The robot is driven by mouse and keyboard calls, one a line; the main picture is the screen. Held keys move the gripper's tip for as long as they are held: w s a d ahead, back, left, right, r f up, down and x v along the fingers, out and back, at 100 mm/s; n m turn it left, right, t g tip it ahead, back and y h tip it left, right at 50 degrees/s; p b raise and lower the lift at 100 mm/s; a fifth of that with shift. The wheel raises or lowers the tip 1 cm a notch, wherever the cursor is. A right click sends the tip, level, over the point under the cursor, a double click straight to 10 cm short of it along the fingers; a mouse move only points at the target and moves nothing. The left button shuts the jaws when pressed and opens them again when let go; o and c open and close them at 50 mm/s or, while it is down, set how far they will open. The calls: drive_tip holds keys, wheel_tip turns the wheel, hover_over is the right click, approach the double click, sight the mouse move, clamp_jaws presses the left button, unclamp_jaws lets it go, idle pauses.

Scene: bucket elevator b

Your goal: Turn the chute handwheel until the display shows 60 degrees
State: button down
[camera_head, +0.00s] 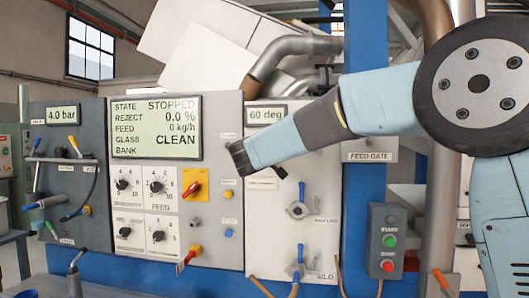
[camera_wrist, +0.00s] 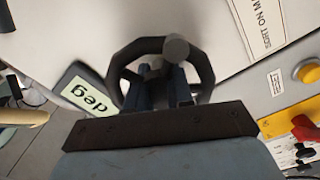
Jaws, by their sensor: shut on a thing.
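The chute handwheel (camera_wrist: 122,62) is a dark ring with a round knob (camera_wrist: 176,48) on its rim, seen in the wrist view in front of the pale panel. My gripper (camera_wrist: 165,82) is shut on the handwheel, with its fingers inside the ring. In the head view my gripper (camera_head: 238,158) reaches in from the right to the panel edge, and I cannot make out the wheel clearly there. The small display (camera_head: 266,115) above my gripper reads 60 deg. In the wrist view the display (camera_wrist: 86,97) shows only "deg" beside the wheel; its number is hidden.
A large screen (camera_head: 155,128) reads STOPPED, with knobs below it. A yellow plate with a red switch (camera_head: 194,184) is left of my gripper. Blue-handled valves (camera_head: 299,208) are below my arm. A blue post (camera_head: 365,200) and start/stop box (camera_head: 388,240) stand right.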

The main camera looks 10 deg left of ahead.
drive_tip(key=shift+a+f+m, duration=0.1)
drive_tip(key=shift+f+m, duration=0.2)
drive_tip(key=shift+f, duration=0.05)
idle(0.3)
drive_tip(key=c, duration=1.3)
unclamp_jaws()
drive_tip(key=shift+r, duration=0.1)
drive_tip(key=shift+s, duration=0.1)
drive_tip(key=s, duration=1.3)
drive_tip(key=shift+s+d, duration=0.3)
drive_tip(key=shift+d, duration=0.05)
drive_tip(key=shift+d, duration=0.1)
